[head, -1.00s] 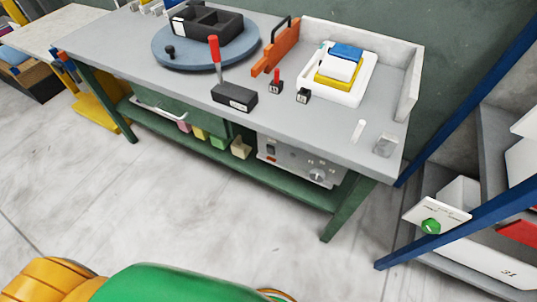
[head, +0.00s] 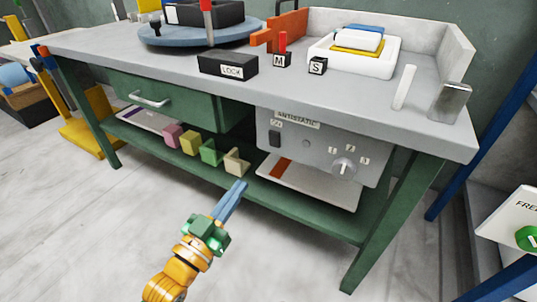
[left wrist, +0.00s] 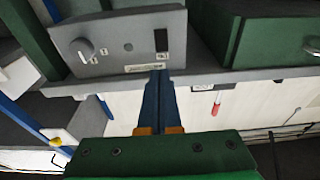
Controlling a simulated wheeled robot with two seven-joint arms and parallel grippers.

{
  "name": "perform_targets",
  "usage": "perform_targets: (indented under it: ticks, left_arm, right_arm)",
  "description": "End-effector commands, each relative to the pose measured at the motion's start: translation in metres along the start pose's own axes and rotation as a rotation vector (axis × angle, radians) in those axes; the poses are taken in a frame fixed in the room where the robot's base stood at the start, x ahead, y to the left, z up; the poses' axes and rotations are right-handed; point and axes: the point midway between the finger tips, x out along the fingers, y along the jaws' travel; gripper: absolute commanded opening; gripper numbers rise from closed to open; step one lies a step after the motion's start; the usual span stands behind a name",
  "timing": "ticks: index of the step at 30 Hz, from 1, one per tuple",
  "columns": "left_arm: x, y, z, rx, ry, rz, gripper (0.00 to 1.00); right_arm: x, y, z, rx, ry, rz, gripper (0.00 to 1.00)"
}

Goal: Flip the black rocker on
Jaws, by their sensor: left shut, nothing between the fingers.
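The black rocker (head: 275,138) sits at the left side of the grey ANTISTATIC panel (head: 318,152) under the bench top. In the left wrist view the panel (left wrist: 110,45) appears upside down, with the rocker (left wrist: 161,40) near its right end. My left gripper (head: 241,185) is shut and empty, its blue fingers pointing up toward the panel, below and left of the rocker and apart from it. In the left wrist view the left gripper's fingertips (left wrist: 159,73) lie just below the rocker in the picture. My right gripper is not in view.
The panel also has a rotary knob (head: 344,167). A green drawer (head: 175,104) is to its left. Several coloured blocks stand on the lower shelf (head: 300,213), including a beige one (head: 236,162). A green bench leg (head: 372,235) stands at right. The floor in front is clear.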

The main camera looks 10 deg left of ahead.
Motion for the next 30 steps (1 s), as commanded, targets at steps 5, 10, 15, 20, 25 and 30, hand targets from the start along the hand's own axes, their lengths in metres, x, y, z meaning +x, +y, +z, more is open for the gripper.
perform_targets:
  ticks: [5, 10, 15, 20, 25, 30]
  left_arm:
    - [0.004, 0.0, 0.0, 0.0, 0.002, -0.001, 0.0]
    - [0.032, 0.0, 0.0, 0.0, 0.005, -0.001, 0.0]
    - [0.07, 0.0, 0.001, 0.0, 0.003, -0.001, 0.0]
    - [0.104, 0.0, 0.001, 0.0, 0.002, 0.0, 0.0]
    - [0.129, 0.0, 0.002, 0.0, 0.0, -0.001, 0.0]
    - [0.14, 0.0, 0.001, 0.0, -0.002, -0.001, 0.0]
  right_arm:
    - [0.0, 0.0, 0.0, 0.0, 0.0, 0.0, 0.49]
    - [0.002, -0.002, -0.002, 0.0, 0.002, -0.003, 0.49]
    - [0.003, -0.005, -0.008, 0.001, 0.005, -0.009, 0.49]
    - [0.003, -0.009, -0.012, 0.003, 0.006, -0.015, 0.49]
    - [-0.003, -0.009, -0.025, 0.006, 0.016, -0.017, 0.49]
    - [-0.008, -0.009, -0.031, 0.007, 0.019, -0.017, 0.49]
